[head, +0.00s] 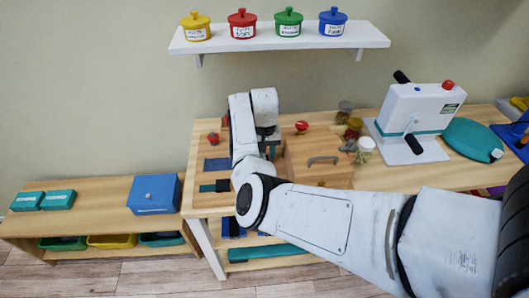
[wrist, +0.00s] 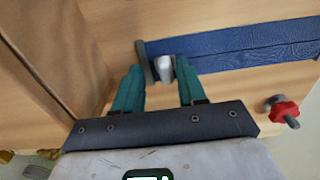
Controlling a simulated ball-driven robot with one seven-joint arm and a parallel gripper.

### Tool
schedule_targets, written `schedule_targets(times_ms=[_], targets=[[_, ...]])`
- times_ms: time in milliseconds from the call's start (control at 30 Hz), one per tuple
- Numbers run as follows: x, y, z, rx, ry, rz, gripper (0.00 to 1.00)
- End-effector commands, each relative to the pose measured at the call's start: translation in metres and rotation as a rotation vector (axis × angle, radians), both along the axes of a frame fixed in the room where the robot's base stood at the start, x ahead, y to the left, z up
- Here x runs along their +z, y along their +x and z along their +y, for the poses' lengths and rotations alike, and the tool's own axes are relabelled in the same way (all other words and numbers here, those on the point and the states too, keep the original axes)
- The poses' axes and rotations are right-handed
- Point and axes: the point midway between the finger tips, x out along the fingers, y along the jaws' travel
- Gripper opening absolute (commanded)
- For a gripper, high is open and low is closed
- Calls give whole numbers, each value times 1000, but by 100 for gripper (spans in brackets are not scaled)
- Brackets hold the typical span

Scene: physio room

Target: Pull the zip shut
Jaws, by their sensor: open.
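The zip is set in a blue fabric strip (wrist: 250,52) fixed to a wooden board in the wrist view. A pale grey pull tab (wrist: 165,70) stands at the strip's left end, beside a dark grey upright piece (wrist: 142,62). My gripper (wrist: 161,67) is open, with its two teal fingers on either side of the tab. I cannot tell whether either finger touches it. In the head view a piece of the blue fabric (head: 217,164) shows left of my arm, which hides much of that area.
A red knob on a bolt (wrist: 285,112) sticks out right of my gripper. In the head view a wooden box with a handle (head: 318,172) stands right of my wrist. A white crank device (head: 415,110) is further right. A blue box (head: 154,194) sits on the low bench at left.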

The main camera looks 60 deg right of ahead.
Motion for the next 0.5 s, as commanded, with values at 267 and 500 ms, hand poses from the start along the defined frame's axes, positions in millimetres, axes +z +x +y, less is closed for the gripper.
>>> schedule_targets(times_ms=[267, 500], targets=[[9, 1, 0, 1, 0, -1, 40], [52, 1, -1, -1, -3, -5, 40]])
